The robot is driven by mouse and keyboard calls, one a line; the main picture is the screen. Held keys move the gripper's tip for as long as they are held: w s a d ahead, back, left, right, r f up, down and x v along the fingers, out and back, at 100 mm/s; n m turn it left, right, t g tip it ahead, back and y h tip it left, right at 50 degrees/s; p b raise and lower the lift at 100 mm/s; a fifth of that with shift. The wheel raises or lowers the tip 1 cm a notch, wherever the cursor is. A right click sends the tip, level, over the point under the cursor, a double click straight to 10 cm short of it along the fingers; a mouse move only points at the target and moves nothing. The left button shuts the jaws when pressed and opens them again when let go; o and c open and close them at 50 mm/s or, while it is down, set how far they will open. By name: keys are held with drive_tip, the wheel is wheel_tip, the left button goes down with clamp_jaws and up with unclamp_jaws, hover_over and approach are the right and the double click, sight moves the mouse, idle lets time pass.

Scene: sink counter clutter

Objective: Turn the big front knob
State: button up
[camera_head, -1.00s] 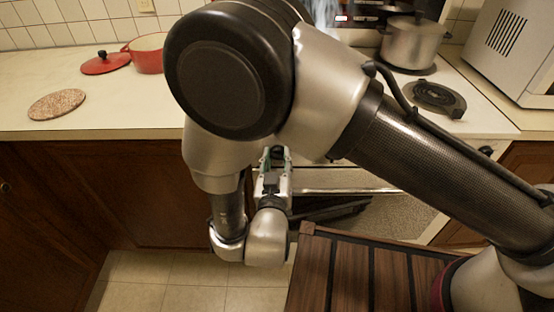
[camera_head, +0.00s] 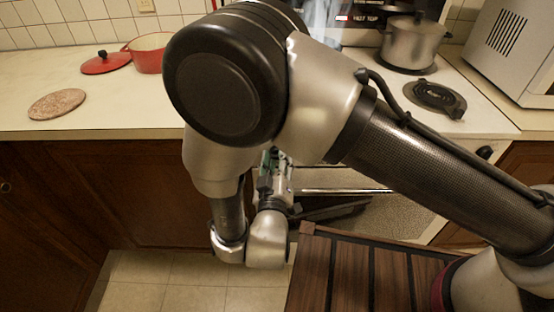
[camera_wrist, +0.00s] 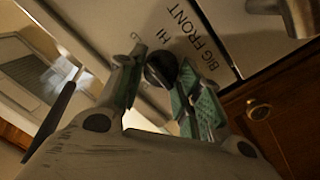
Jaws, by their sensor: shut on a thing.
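The black round knob (camera_wrist: 160,70) is on the pale stove front panel, beside the printed words "HI" and "BIG FRONT" in the wrist view. My gripper (camera_wrist: 163,66) is shut on this knob, with one green-padded finger on each side. The wrist view is tilted, so the lettering runs diagonally. In the head view my gripper (camera_head: 273,160) is partly behind my arm, and the knob it holds is hidden.
The stove's oven handle (camera_head: 345,191) runs below the panel. Another black knob (camera_head: 485,152) sits at the stove's right front. A steel pot (camera_head: 412,45) stands on the rear burner; the front coil (camera_head: 436,96) is bare. A cabinet knob (camera_wrist: 258,110) is close by.

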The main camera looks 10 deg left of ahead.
drive_tip(key=shift+n, duration=0.6)
drive_tip(key=o, duration=1)
drive_tip(key=shift+o, duration=0.2)
wheel_tip(320, 180, up, 10)
